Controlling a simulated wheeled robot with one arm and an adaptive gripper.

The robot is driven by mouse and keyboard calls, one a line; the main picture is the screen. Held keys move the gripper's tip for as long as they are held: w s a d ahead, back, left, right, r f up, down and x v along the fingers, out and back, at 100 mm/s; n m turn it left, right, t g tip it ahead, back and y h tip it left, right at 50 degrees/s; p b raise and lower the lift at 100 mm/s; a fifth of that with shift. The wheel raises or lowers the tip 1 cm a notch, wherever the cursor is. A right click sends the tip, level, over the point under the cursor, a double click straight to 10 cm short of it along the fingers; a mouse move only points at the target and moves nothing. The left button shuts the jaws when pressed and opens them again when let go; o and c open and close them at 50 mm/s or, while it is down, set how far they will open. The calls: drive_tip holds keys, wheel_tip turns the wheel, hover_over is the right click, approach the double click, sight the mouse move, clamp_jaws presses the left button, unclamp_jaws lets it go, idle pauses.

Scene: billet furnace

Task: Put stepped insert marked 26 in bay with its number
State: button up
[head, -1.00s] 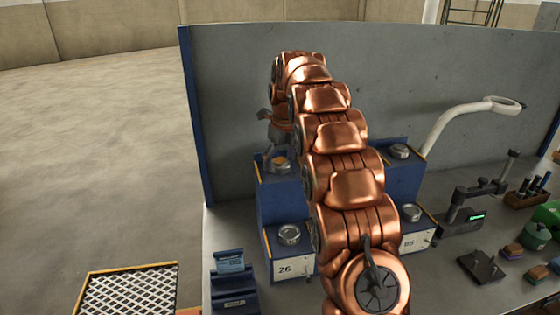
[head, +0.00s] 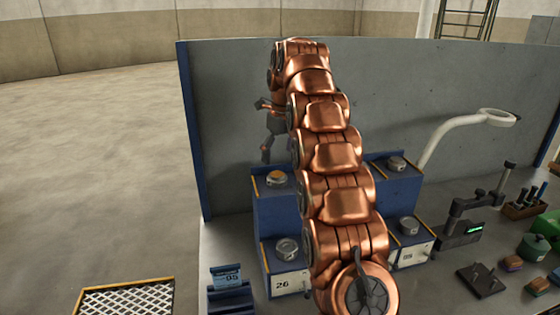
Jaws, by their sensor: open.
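No number is readable on any piece, so I cannot tell which is the insert marked 26. My arm hides the rack's middle.
A blue card holder (head: 229,299) stands front left. A measuring stand (head: 461,229) and lamp arm (head: 455,140) are at right. A grey panel (head: 400,95) rises behind the rack.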

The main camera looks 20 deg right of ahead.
drive_tip(key=shift+r, duration=0.1)
drive_tip(key=s+a+f+n+g, duration=0.1)
drive_tip(key=s+a+n, duration=0.4)
drive_tip(key=s+n, duration=0.4)
drive_tip(key=s+a+f+n+g, duration=0.1)
drive_tip(key=s+a+n, duration=0.5)
drive_tip(key=s, duration=0.5)
drive_tip(key=s+a+f+n, duration=0.1)
drive_tip(key=s+f+n, duration=0.3)
drive_tip(key=s, duration=0.5)
drive_tip(key=s+f+n, duration=0.3)
drive_tip(key=s+n, duration=0.4)
drive_tip(key=s, duration=0.2)
drive_tip(key=s+a+f+n+g, duration=0.1)
drive_tip(key=s+f+n, duration=0.3)
drive_tip(key=s, duration=0.4)
drive_tip(key=shift+s+a+f+n, duration=0.3)
drive_tip(key=shift+s+a+n, duration=0.1)
drive_tip(key=shift+n, duration=0.5)
drive_tip(key=shift+f, duration=0.1)
